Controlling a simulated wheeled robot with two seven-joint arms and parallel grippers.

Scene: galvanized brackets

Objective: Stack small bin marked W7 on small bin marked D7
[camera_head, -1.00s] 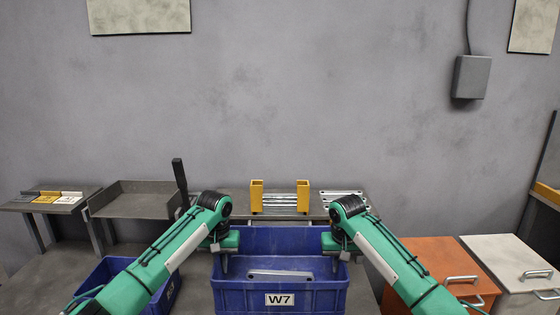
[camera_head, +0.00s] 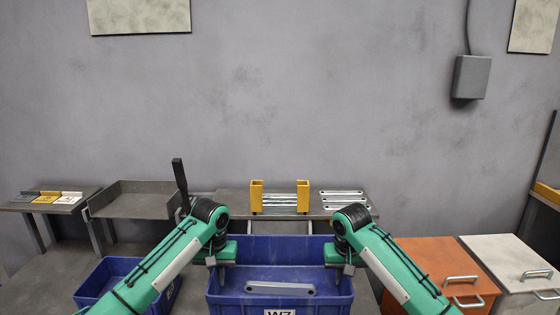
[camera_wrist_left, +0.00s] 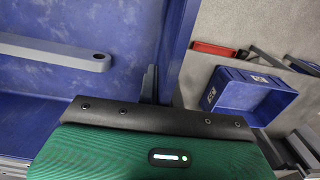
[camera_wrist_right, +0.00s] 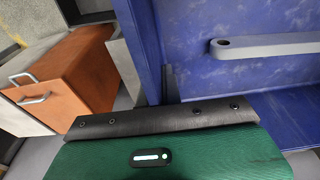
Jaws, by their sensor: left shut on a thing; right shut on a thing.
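The blue bin marked W7 (camera_head: 262,303) is in front of me in the head view, its label partly cut off by the lower edge. My left gripper (camera_head: 221,272) is shut on its left wall and my right gripper (camera_head: 339,272) is shut on its right wall. A grey metal bar (camera_head: 280,289) shows at the bin and also in the left wrist view (camera_wrist_left: 55,52) and right wrist view (camera_wrist_right: 275,44). A second blue bin (camera_head: 108,266) stands at the left, partly behind my left arm. Its white label in the left wrist view (camera_wrist_left: 211,96) is unreadable.
A table (camera_head: 235,206) behind the bin carries a yellow holder (camera_head: 257,196) and metal strips (camera_head: 341,200). A grey tray (camera_head: 135,204) stands at the left. An orange cabinet (camera_head: 437,258) and a white cabinet (camera_head: 510,262) stand at the right.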

